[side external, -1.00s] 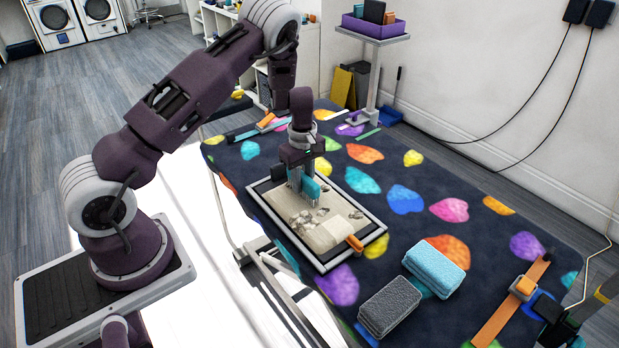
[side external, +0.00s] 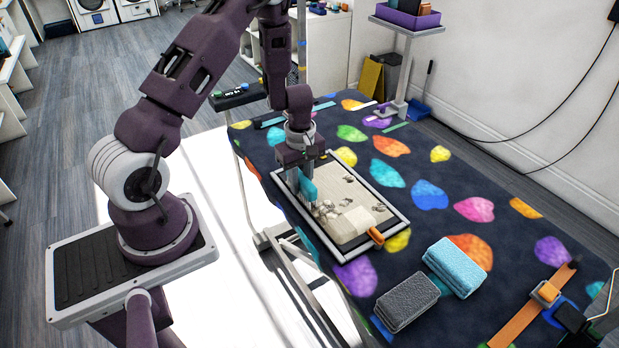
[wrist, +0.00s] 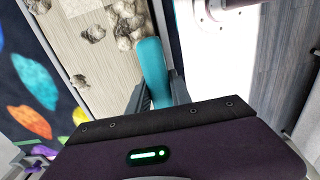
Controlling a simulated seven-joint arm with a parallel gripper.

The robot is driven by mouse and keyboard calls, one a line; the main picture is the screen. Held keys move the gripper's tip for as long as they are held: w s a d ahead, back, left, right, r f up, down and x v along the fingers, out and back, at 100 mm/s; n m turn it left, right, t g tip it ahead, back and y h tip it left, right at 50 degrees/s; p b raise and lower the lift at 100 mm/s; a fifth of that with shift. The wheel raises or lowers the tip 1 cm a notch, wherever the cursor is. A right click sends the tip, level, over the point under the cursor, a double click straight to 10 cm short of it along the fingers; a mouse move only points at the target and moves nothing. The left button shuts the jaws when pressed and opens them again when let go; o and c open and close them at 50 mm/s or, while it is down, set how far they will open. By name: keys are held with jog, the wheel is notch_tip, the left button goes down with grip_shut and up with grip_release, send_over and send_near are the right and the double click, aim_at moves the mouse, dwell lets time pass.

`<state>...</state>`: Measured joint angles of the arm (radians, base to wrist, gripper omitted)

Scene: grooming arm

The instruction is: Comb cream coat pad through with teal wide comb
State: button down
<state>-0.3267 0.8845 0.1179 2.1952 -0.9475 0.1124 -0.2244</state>
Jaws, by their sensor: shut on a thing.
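My gripper (side external: 301,180) is shut on the teal wide comb (side external: 309,190) and holds it upright, teeth down, over the left long side of the cream coat pad (side external: 338,186). The comb's teal back also shows between my fingers in the wrist view (wrist: 151,68). The teeth are hard to make out; I cannot tell whether they touch the pad. The pad lies in a light-rimmed frame on the table. Grey-brown clumps (side external: 326,210) sit beside the comb, with a few more farther up the pad. A paler rectangular patch (side external: 352,222) covers the near end, with an orange tab (side external: 376,236) at its corner.
A grey block (side external: 407,303) and a light-blue block (side external: 458,266) lie right of the pad on the patterned tabletop (side external: 440,160). An orange strap (side external: 525,318) crosses the right end. A purple bin (side external: 408,16) stands on a stand behind. The table beyond the pad is mostly clear.

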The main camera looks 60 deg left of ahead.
jog(key=shift+w, duration=0.15)
dwell(0.5)
jog(key=w, duration=0.8)
jog(key=w, duration=0.8)
jog(key=shift+w, duration=0.1)
dwell(0.7)
jog(key=s, duration=0.8)
jog(key=shift+s, duration=0.15)
